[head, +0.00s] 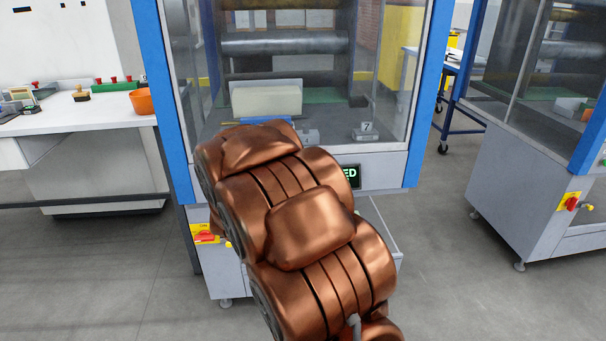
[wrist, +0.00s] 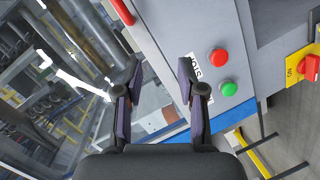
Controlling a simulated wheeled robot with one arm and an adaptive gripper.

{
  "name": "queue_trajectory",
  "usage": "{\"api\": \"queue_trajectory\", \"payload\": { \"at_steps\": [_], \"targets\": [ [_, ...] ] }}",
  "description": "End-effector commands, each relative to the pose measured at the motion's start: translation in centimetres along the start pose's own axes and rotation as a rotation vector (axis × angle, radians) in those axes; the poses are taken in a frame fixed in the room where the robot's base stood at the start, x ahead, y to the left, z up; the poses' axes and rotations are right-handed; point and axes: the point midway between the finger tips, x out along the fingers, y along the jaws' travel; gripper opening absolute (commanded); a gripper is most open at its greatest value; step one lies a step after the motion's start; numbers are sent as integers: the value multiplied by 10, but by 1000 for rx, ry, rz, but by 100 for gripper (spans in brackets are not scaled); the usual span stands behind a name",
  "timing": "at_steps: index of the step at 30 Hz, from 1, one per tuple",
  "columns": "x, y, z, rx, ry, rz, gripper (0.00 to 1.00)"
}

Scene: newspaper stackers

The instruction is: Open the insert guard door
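The machine with a blue frame (head: 156,95) stands straight ahead in the head view. Its clear front panel (head: 392,75), which looks like the guard door, appears closed, with rollers and a white paper stack (head: 266,99) behind it. My copper arm covers the lower middle, and my gripper is hidden there. In the wrist view my gripper (wrist: 160,80) is open with nothing between its fingers. It faces a tilted grey panel edge beside the glass.
The wrist view shows a red button (wrist: 218,58) and a green button (wrist: 229,88) right of my gripper, and a red switch on yellow (wrist: 311,67).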

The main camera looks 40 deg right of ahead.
Motion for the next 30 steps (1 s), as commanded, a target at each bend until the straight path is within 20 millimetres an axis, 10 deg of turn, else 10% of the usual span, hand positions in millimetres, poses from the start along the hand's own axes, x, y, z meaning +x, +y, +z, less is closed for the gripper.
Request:
{"api": "queue_trajectory", "payload": {
  "at_steps": [10, 30],
  "targets": [
    [34, 26, 74, -307, -134, 377, 39],
    [85, 61, 88, -366, -163, 445, 39]
  ]
}}
